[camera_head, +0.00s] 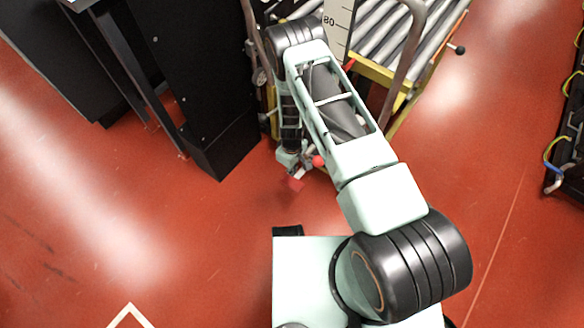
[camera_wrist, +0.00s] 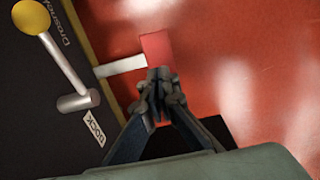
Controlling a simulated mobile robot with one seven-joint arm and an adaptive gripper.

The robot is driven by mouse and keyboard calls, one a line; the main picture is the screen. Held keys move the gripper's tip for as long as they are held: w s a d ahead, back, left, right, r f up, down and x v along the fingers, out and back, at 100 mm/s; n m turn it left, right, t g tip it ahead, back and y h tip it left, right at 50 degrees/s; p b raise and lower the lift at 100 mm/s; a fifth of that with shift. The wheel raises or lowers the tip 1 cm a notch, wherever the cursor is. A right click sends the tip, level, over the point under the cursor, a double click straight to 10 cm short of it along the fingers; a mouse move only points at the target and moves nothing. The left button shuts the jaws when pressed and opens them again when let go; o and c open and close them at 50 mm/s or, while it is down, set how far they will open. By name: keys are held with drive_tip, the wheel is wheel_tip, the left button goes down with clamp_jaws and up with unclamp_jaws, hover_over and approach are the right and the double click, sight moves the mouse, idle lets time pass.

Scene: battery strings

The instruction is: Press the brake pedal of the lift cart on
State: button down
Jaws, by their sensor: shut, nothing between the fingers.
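The brake pedal (camera_wrist: 157,47) is a small red plate on a pale metal bar (camera_wrist: 121,66) that sticks out from the dark side of the lift cart (camera_wrist: 45,110). The pedal also shows in the head view (camera_head: 296,184), low by the floor. My gripper (camera_wrist: 160,76) is shut and empty, its fingertips right at the pedal's near edge in the wrist view. I cannot tell whether they touch it. In the head view my arm hides part of the cart, and the fingers are hard to make out.
A lever with a yellow ball (camera_wrist: 33,17) sits on the cart beside a DOCK label (camera_wrist: 94,129). A red ball (camera_head: 318,161) shows near the pedal. The cart's roller top (camera_head: 378,40) is behind my arm. A black cabinet (camera_head: 205,100) stands close on the left. Red floor (camera_head: 500,210) is clear at right.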

sight(292, 184)
wheel_tip(292, 184, down, 9)
drive_tip(key=shift+r+b, duration=0.1)
drive_tip(key=shift+b, duration=1.05)
drive_tip(key=shift+s, duration=0.1)
